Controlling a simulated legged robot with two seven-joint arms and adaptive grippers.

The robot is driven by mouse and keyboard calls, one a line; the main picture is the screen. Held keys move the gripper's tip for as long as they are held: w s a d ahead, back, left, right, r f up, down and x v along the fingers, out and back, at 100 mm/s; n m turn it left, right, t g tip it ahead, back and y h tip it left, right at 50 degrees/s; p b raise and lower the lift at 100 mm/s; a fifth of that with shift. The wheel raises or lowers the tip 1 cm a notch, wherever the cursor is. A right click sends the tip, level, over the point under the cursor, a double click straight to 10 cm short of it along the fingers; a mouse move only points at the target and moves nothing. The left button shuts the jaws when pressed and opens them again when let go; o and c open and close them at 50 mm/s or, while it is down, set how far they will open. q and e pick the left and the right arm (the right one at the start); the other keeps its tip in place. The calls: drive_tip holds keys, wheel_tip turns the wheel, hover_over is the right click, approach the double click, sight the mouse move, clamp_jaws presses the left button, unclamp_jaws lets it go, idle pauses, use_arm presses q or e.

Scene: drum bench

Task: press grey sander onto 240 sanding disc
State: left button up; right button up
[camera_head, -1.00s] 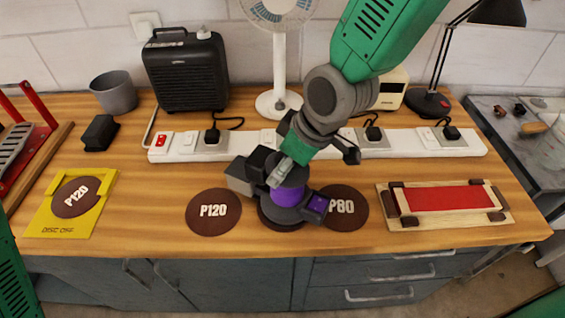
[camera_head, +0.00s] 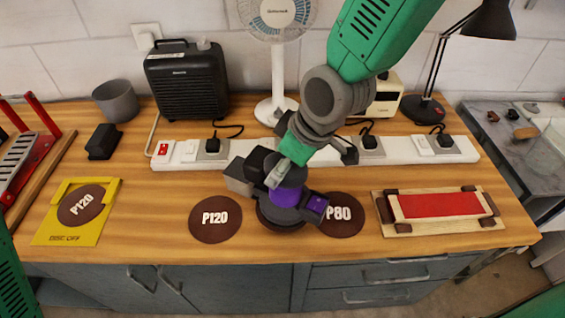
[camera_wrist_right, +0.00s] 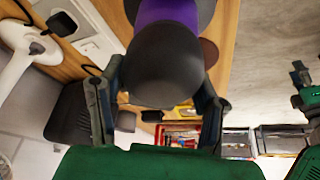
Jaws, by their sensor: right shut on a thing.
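The sander (camera_head: 288,197) is grey with a purple band and a boxy grey and purple-ended body. It stands upright over a dark brown disc (camera_head: 272,222) between the P120 and P80 discs. Its base covers most of that disc, so its label is hidden. I cannot tell whether they are pressed together. My right gripper (camera_head: 296,160) comes down from above and is shut on the sander's top. In the right wrist view, its two fingers (camera_wrist_right: 160,103) flank the sander's dark rounded top (camera_wrist_right: 165,65). My left gripper is not in view.
A P120 disc (camera_head: 215,218) lies left of the sander and a P80 disc (camera_head: 340,214) close to its right. A yellow disc-off plate (camera_head: 65,238) holds another P120 disc. A red-padded board (camera_head: 440,205) lies right. A white power strip (camera_head: 400,150) runs behind.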

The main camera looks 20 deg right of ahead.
sight(279, 158)
drive_tip(key=shift+r+p, duration=1.25)
drive_tip(key=shift+r, duration=0.3)
drive_tip(key=shift+w+a, duration=0.1)
drive_tip(key=shift+w, duration=0.05)
